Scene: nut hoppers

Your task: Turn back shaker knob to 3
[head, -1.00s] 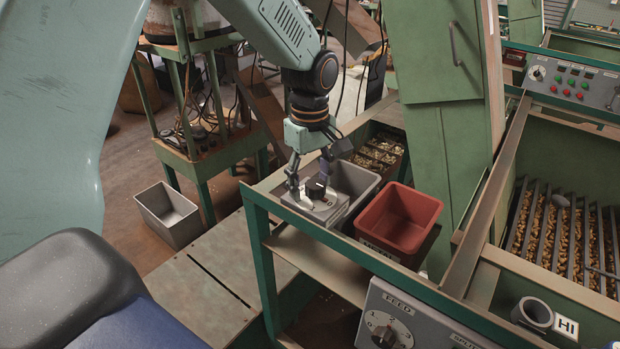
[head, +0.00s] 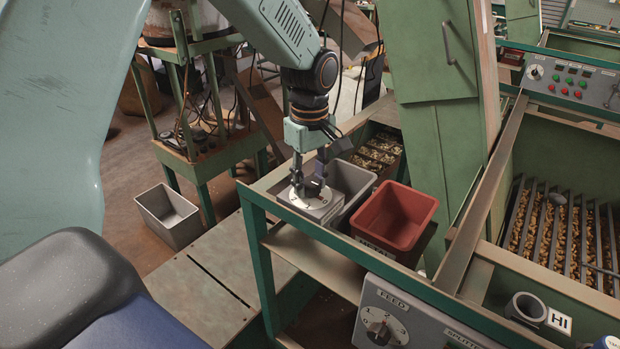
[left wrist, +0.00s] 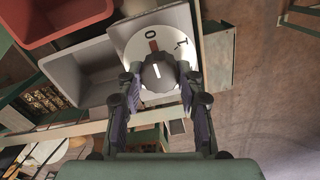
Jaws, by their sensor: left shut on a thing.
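The shaker knob is a dark knob on a white round dial (left wrist: 182,38) atop a grey box (head: 321,212), at the table's far-left corner. My left gripper (head: 310,186) comes down from above, shut on the knob (left wrist: 158,72) with one finger at each side. In the left wrist view the gripper (left wrist: 158,88) shows both fingers beside the knob. The dial shows 0 and 1; its other numbers are hidden. A short white line marks the knob, and a brown mark lies by the 0. My right gripper is not in view.
A grey bin (head: 352,180) and a red bin (head: 397,215) stand right of the box. A panel labelled FEED with its own knob (head: 379,333) is at the front. A tall green chute (head: 432,70) rises behind the bins. A metal bin (head: 168,215) stands left on the floor.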

